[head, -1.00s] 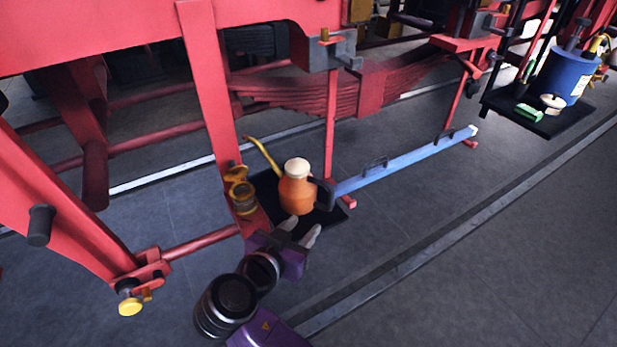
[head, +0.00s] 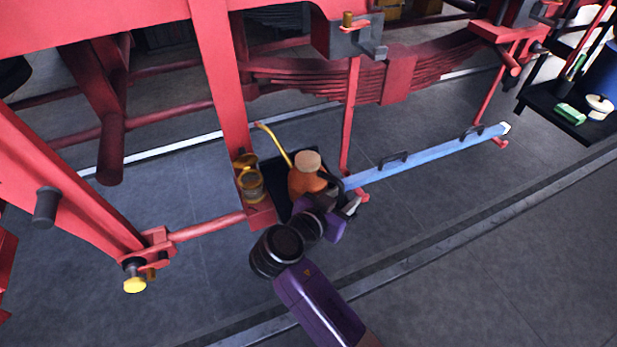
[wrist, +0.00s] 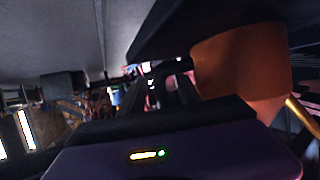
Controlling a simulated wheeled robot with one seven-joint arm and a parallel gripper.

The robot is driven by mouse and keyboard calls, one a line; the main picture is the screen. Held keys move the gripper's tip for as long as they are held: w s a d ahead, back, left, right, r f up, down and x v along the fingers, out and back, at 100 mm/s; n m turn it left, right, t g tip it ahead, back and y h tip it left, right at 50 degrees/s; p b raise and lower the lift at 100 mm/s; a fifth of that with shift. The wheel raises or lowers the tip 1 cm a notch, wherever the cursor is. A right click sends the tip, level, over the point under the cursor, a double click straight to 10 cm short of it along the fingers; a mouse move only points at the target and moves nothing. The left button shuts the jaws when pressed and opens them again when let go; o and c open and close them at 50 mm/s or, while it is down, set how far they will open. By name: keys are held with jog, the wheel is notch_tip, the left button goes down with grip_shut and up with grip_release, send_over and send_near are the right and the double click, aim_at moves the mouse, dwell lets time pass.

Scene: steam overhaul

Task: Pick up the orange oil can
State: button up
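The orange oil can (head: 303,182) stands on a black tray (head: 280,204) beside the red frame. It has a pale tan cap, a thin yellow spout rising to the left and a dark handle on the right. My gripper (head: 346,208) is low at the can's near right side, and my wrist covers the can's lower front. One pale fingertip shows; the other is hidden. In the wrist view the can's orange body (wrist: 242,65) is close at the right, with dark parts to its left that I cannot tell apart. I cannot tell whether gripper and can touch.
A brass lamp-like item (head: 249,178) stands just left of the can. A blue bar (head: 425,160) with black handles runs from beside the can to the right. Red frame posts (head: 220,75) stand behind. A black shelf (head: 555,108) is at far right. Floor in front is clear.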

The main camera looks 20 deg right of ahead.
jog(key=shift+x, duration=0.8)
jog(key=shift+c, duration=0.2)
grip_shut()
dwell(0.7)
